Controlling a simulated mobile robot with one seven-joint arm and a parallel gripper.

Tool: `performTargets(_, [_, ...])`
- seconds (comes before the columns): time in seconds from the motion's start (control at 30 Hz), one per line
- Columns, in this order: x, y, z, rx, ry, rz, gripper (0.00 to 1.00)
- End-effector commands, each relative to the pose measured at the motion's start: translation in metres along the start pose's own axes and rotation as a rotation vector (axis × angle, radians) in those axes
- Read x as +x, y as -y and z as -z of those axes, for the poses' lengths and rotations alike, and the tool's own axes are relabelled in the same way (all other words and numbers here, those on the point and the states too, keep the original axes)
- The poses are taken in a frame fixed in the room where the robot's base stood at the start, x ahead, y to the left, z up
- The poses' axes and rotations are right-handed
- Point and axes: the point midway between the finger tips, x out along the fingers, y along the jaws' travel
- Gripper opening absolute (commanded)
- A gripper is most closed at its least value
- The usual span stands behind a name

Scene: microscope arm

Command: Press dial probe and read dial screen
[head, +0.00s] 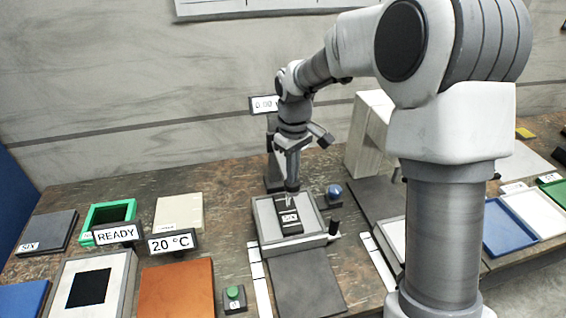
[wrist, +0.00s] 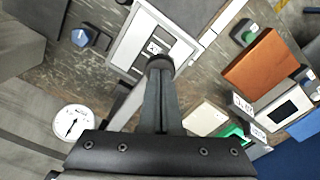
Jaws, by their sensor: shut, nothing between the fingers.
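The dial screen (head: 262,104) stands at the back, reading what looks like 0.00, its right edge covered by my arm. A dark upright post (head: 271,165) stands below it, partly behind my gripper. My gripper (head: 291,187) is shut and empty, pointing down over the grey tray (head: 263,235); its closed fingers also show in the wrist view (wrist: 160,66). A dark labelled block (head: 290,222) lies in the tray just in front of the fingertips. I cannot make out the probe tip or tell whether my fingers touch anything. A round white dial (wrist: 73,123) with a black needle shows in the wrist view.
A blue knob (head: 334,191) and a pale box (head: 370,135) stand right of the tray. A green button (head: 234,297), an orange block (head: 178,289), and READY (head: 115,233) and 20 °C (head: 172,243) signs are at left. A dark flat plate (head: 305,285) lies in front.

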Motion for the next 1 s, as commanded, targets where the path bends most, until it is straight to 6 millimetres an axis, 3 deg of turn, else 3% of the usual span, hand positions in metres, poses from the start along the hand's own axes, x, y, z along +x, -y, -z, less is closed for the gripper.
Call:
performTargets(0.57, [0.032, 0.000, -0.001, 0.000, 0.002, 0.001, 0.00])
performTargets(1.0, [0.030, 0.000, -0.001, 0.000, 0.003, 0.002, 0.00])
